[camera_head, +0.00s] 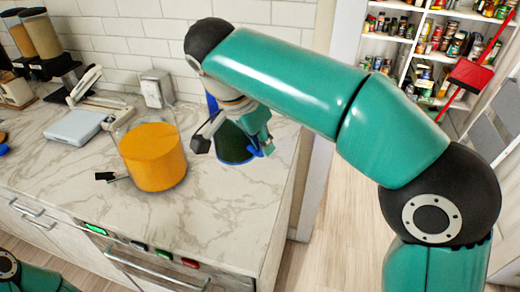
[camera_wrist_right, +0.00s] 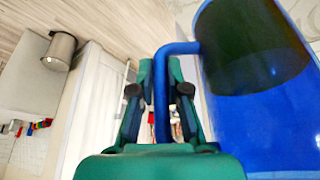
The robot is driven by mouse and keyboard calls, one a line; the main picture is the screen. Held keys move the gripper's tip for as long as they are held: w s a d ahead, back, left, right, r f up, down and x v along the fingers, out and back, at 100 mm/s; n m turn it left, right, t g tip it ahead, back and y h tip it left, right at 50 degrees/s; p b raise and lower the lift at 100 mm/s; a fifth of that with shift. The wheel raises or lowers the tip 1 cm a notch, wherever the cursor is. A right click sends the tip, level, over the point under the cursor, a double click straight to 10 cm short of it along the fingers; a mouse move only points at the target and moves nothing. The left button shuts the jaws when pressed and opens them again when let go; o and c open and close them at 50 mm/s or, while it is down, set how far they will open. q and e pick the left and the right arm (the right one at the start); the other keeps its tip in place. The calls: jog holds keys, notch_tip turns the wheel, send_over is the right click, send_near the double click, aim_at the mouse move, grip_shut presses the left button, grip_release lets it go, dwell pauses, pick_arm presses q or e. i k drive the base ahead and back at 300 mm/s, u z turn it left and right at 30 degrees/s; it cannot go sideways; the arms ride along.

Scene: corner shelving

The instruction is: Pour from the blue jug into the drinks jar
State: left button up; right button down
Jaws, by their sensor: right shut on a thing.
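The drinks jar (camera_head: 152,165) is a clear round jar with orange contents, standing on the marble counter with a black tap at its lower left. The blue jug (camera_head: 212,103) is right of the jar in the head view, partly hidden by my right arm; its dark inside shows. In the right wrist view the blue jug (camera_wrist_right: 250,120) fills the right side, and its blue handle (camera_wrist_right: 163,105) runs between the fingers. My right gripper (camera_head: 258,135) is shut on this handle; its fingers (camera_wrist_right: 160,80) lie either side of it. My left gripper is out of view.
The marble counter (camera_head: 215,215) is clear in front of the jar and jug. A white scale (camera_head: 75,127), a grey metal box (camera_head: 157,88) and dispensers (camera_head: 40,35) stand behind and left. A tiled wall backs the counter; shelves of cans (camera_head: 425,45) are at the right.

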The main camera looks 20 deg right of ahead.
aim_at(143, 128)
jog(key=k, duration=1)
